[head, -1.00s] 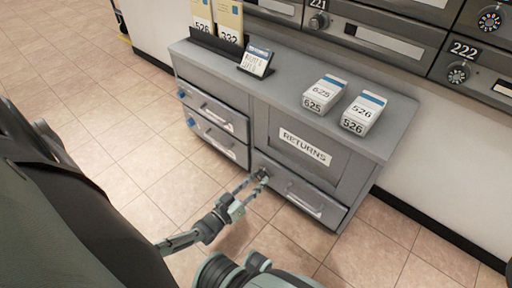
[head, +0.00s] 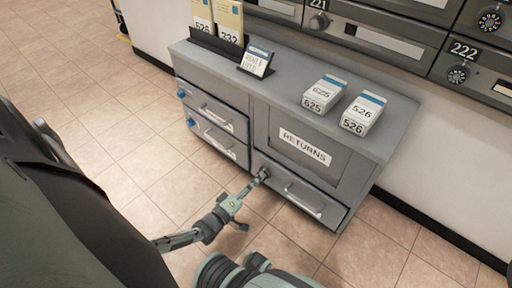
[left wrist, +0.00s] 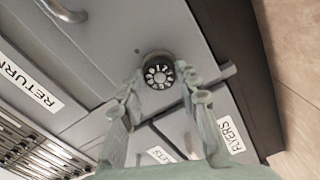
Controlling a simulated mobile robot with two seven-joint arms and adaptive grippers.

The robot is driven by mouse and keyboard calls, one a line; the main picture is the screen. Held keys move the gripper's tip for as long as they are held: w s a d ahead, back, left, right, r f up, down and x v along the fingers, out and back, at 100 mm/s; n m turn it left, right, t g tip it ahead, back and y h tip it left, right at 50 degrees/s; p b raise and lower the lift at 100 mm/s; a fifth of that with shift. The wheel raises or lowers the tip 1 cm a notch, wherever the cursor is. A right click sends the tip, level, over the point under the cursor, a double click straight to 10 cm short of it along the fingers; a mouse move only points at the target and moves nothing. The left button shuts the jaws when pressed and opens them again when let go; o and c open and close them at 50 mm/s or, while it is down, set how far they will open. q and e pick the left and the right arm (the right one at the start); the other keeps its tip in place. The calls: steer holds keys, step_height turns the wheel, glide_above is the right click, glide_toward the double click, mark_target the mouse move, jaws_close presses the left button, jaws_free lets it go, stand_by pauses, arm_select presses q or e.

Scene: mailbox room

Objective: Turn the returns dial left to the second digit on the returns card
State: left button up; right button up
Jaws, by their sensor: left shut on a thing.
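The returns dial (head: 264,172) is a small dark knob at the upper left of the drawer below the RETURNS panel (head: 304,147). In the left wrist view the dial (left wrist: 158,73) shows a ring of white digits, too small to read surely. My left gripper (head: 257,178) is shut on the dial, one finger on each side of it. A small standing card (head: 257,60) with a blue header is on the cabinet top; its writing is too small to read, so I cannot tell whether it is the returns card. My right gripper is not in view.
The grey cabinet (head: 218,75) stands against the wall. On it are a 625 stack (head: 322,94), a 526 stack (head: 363,113) and tall cards (head: 229,20) in a rack. The drawer handle (head: 305,201) is right of the dial. Tiled floor lies in front.

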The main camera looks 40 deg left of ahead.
arm_select(q)
steer(key=shift+a+n, duration=0.1)
steer(key=shift+n, duration=7.3)
steer(key=o, duration=1.2)
steer(key=shift+c, duration=0.2)
steer(key=s, duration=1.2)
steer(key=shift+a, duration=0.4)
